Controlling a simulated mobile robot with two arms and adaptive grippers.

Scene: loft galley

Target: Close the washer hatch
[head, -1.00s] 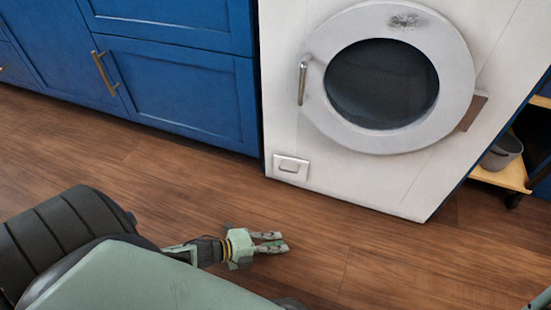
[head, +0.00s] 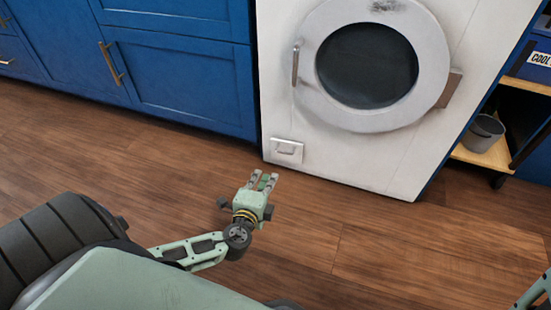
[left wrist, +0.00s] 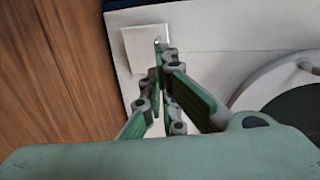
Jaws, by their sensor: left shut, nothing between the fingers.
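The washer (head: 385,170) is white and stands against the blue cabinets. Its round hatch (head: 308,100) has a pale ring, dark glass, a handle (head: 295,66) at its left edge and a brown hinge plate (head: 449,89) at its right. The hatch looks flush or nearly flush with the front; I cannot tell whether it is latched. My left gripper (head: 264,180) is shut and empty, low in front of the washer's lower left corner, apart from the hatch. The left wrist view shows its fingers (left wrist: 161,80) and part of the hatch ring (left wrist: 255,88) at right.
A small square flap (head: 286,151) sits low on the washer's front. Blue cabinets (head: 185,90) with brass handles stand at left. A wooden shelf cart (head: 487,154) with a grey pot (head: 483,133) is at right. The wooden floor (head: 330,220) in front is clear.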

